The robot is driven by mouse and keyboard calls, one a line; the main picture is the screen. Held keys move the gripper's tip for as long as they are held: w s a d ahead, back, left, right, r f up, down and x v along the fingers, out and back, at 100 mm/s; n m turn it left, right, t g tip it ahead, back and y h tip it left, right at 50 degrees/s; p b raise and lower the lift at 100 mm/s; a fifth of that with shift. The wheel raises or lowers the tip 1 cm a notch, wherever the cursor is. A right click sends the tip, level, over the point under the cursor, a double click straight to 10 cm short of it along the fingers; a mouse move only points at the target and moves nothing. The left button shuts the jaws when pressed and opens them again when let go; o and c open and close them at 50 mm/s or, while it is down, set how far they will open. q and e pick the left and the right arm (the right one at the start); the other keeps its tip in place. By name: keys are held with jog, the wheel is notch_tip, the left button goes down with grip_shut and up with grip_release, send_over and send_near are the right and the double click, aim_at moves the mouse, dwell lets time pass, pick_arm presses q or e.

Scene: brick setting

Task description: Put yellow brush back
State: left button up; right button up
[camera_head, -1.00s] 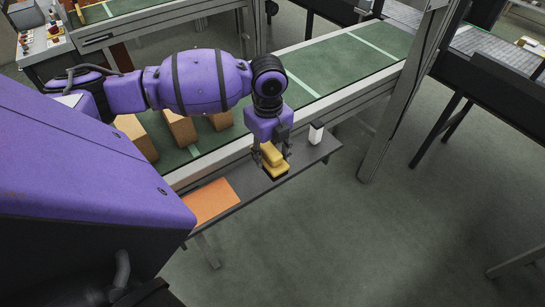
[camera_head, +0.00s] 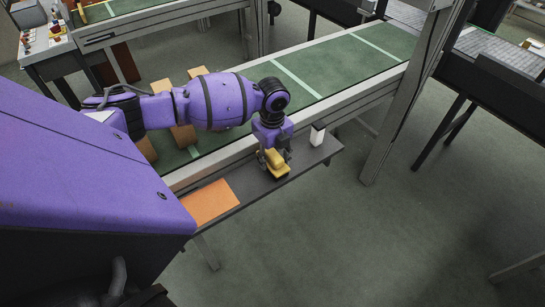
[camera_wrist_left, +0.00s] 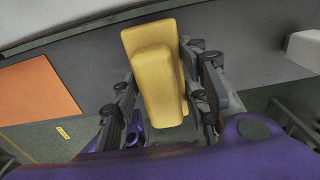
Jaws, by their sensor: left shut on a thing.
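The yellow brush (camera_head: 276,162) is a blocky yellow piece at the dark grey shelf beside the conveyor. My left gripper (camera_head: 275,165) is shut on it from above. In the left wrist view the brush (camera_wrist_left: 157,75) stands between the two dark fingers (camera_wrist_left: 163,100), with one end reaching past them over the grey shelf. Its underside is hidden, so I cannot tell whether it touches the shelf. My right gripper is in neither view.
The grey shelf (camera_head: 245,182) holds an orange sheet (camera_head: 209,202) to the left and a white block with a dark top (camera_head: 317,135) to the right. The green conveyor (camera_head: 330,72) runs behind, with brown bricks (camera_head: 183,135) on it. A metal post (camera_head: 400,120) stands at the right.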

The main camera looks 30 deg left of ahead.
aim_at(272, 152)
pick_arm(q)
jog(key=shift+f, duration=0.1)
jog(key=o, duration=1.5)
jog(key=shift+c, duration=0.2)
notch_tip(272, 152, up, 12)
jog(key=shift+r, duration=0.15)
